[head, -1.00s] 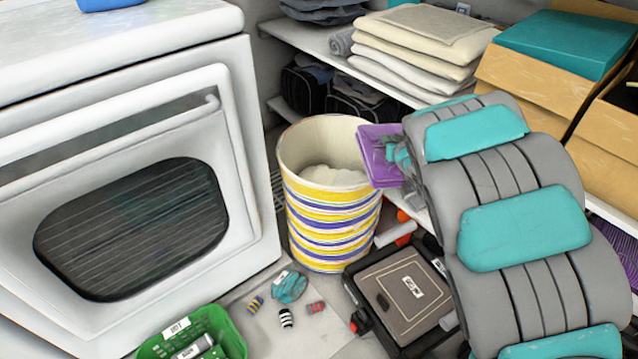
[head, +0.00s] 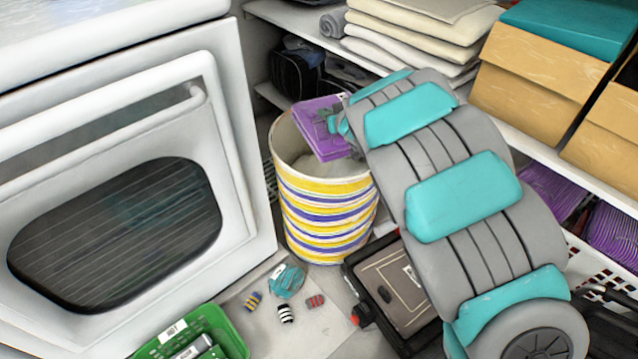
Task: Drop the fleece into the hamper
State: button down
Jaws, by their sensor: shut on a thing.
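The fleece is a folded purple cloth (head: 318,128) with a small white label, in the head view. My gripper (head: 338,125) is shut on its right side; the fingertips are partly hidden by the arm and the cloth. The hamper (head: 325,220) is a round bin with yellow, white and purple stripes, standing upright on the floor. The fleece is over the hamper's opening and hides part of its back rim. Some pale material shows inside the hamper.
A white front-door appliance (head: 120,200) stands left of the hamper. Shelves behind hold folded cream towels (head: 420,30) and cardboard boxes (head: 535,85). A black case (head: 390,285), a green basket (head: 190,335) and several small rolled items lie on the floor.

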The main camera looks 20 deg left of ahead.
jog(key=shift+f+b, duration=0.95)
jog(key=shift+f, duration=0.6)
jog(key=c, duration=0.9)
grip_release()
jog(key=v, duration=0.7)
jog(key=shift+r, duration=0.25)
jog(key=shift+s+d, duration=0.25)
jog(key=shift+s, duration=0.05)
